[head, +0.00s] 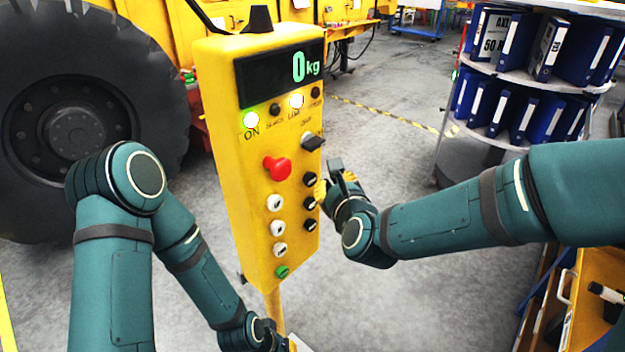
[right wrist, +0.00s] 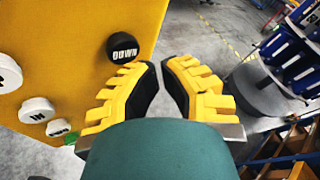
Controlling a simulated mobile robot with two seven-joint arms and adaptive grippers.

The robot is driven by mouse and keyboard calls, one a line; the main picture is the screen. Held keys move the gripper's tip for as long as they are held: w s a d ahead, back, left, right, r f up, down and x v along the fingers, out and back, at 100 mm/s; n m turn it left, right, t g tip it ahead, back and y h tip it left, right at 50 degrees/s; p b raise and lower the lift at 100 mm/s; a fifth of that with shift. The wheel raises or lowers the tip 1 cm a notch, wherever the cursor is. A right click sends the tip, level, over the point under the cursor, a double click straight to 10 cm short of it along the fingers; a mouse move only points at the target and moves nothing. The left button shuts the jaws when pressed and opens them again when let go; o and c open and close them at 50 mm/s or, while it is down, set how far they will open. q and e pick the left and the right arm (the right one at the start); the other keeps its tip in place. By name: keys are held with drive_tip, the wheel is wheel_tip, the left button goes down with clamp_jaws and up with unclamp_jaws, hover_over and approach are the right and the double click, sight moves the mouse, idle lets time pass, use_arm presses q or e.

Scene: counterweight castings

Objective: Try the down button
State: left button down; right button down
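The down button (right wrist: 122,47) is a round black knob marked DOWN, on the yellow control box (head: 240,190). In the head view, black buttons (head: 310,203) run down the box's right side, with labels too small to read. My right gripper (head: 335,178) is beside that column, and in the right wrist view it (right wrist: 160,68) is empty, its fingertips a little apart. The down button is just up and left of the fingertips; I see no contact. My left gripper (head: 268,337) is low near the box's post, mostly hidden by its arm.
The display (head: 280,75) reads 0 kg. The ON lamp (head: 251,119) glows green, and another lamp (head: 296,101) glows white. A red mushroom button (head: 277,168), white buttons (head: 278,228) and a green button (head: 282,272) share the box. A binder shelf (head: 480,140) stands behind right.

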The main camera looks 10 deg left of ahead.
drive_tip(key=shift+w+a+b, duration=0.25)
drive_tip(key=shift+a+b, duration=0.15)
drive_tip(key=shift+b, duration=0.05)
drive_tip(key=shift+w+a, duration=0.25)
drive_tip(key=shift+a, duration=0.1)
idle(1.0)
idle(3.4)
drive_tip(key=shift+s+d+b, duration=0.55)
drive_tip(key=shift+d+b, duration=0.15)
drive_tip(key=shift+b, duration=0.25)
drive_tip(key=shift+d, duration=0.1)
